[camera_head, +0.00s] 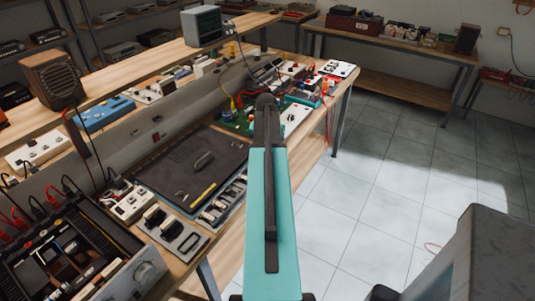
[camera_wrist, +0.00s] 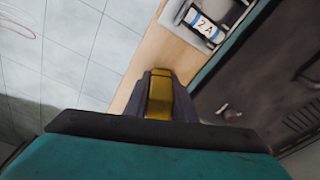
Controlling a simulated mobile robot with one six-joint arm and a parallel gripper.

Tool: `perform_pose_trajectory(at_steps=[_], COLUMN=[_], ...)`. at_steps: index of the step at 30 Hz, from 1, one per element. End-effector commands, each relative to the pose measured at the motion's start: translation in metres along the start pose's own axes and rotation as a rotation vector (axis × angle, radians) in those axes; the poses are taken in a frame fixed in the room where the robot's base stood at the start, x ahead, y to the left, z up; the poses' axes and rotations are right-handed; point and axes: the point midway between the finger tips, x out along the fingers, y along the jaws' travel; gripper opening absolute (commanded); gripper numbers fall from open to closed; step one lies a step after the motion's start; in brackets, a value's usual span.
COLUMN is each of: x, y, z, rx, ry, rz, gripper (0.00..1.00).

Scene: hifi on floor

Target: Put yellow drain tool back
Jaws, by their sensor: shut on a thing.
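In the wrist view my gripper (camera_wrist: 172,84) is shut on a yellow piece, the yellow drain tool (camera_wrist: 158,96), held between its dark fingers. Only a short block of the tool shows; the rest is hidden by the fingers and my teal wrist. The held tool is seen over the wooden bench edge, beside a dark panel with a teal rim; its height above the bench is unclear. In the head view my teal arm covers the middle and hides the gripper and the tool.
A dark panel (camera_head: 190,158) lies on the workbench, with a thin yellow strip (camera_head: 203,195) at its front edge. A black case (camera_head: 62,258) stands at the near left. Tiled floor (camera_head: 400,180) is open on the right.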

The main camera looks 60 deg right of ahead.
Motion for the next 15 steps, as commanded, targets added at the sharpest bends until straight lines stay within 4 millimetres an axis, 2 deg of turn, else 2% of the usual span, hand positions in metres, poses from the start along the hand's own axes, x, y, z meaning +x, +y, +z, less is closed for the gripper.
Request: perform_pose_trajectory(at_steps=[2, 3, 6, 15], x=[0.002, 0.0018, 0.0016, 0.001], y=[0.0, 0.0, 0.0, -0.0001], z=[0.0002, 0.0002, 0.0002, 0.0001], rx=[0.0, 0.0, 0.0, 0.0], ry=[0.0, 0.0, 0.0, 0.0], rz=[0.0, 0.0, 0.0, 0.0], gripper=[0.02, 0.28, 0.42, 0.42])
